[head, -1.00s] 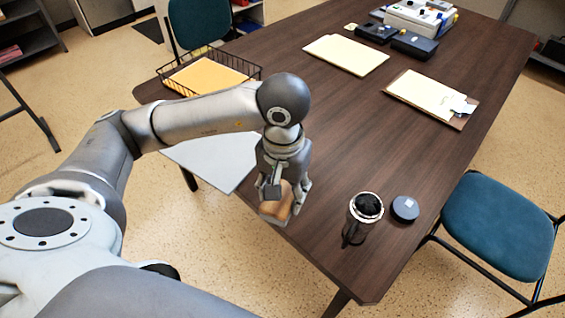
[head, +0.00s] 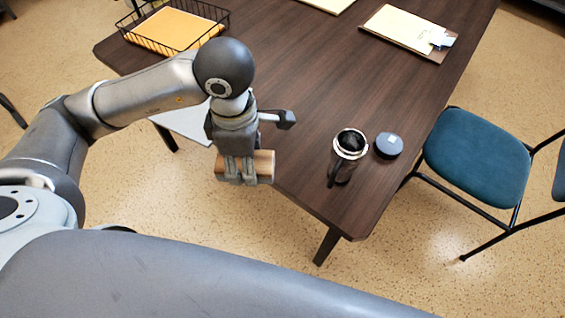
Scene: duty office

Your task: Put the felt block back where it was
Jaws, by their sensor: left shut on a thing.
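My left gripper (head: 243,178) is shut on the felt block (head: 264,164), a tan, wood-coloured block with a paler grey underside. The gripper points down and its fingers cover the middle of the block, so both ends stick out sideways. The block is held at the near left edge of the dark wooden table (head: 300,90), with floor showing below it in the picture. I cannot tell its exact height. My right gripper is not in view.
A dark mug (head: 347,156) with a pale rim stands at the near right, beside a round dark lid (head: 389,145). A wire tray (head: 176,24) and a clipboard (head: 405,28) lie further back. A blue chair (head: 476,157) stands right. The table's middle is clear.

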